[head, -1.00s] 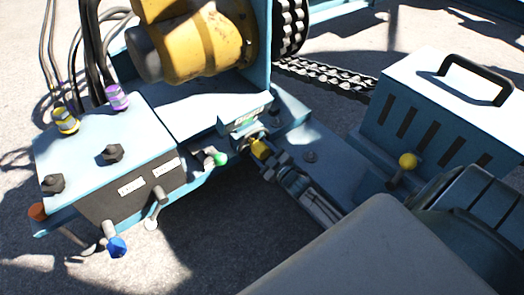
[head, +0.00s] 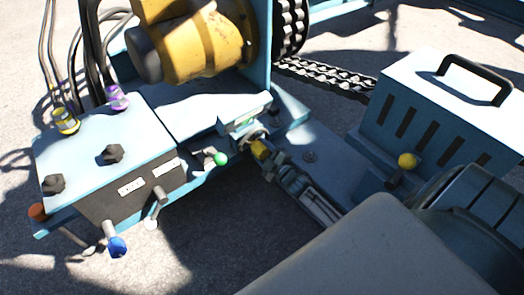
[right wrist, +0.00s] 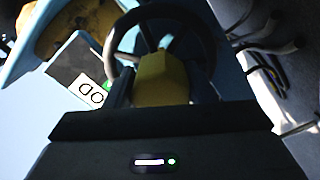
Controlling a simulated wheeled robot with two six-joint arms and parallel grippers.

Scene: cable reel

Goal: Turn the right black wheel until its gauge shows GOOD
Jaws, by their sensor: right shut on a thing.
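The right black wheel (right wrist: 160,18) shows as a dark ring with spokes in the right wrist view. In the head view it is small and mostly hidden by my gripper. My right gripper (head: 264,154) is shut on a yellow block (right wrist: 162,78) at the wheel, with a dark finger on each side of it. The gauge plate (right wrist: 91,92) shows beside the wheel, upside down, with the letters "OD" readable and a green mark near them; the rest of its word is hidden. My left gripper is not in view.
A blue control box (head: 105,140) with black knobs and coloured levers stands at the left. A green-tipped lever (head: 220,159) is close to my right gripper. A yellow drum (head: 205,40) is behind. A vented case (head: 440,105) with a handle stands at the right.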

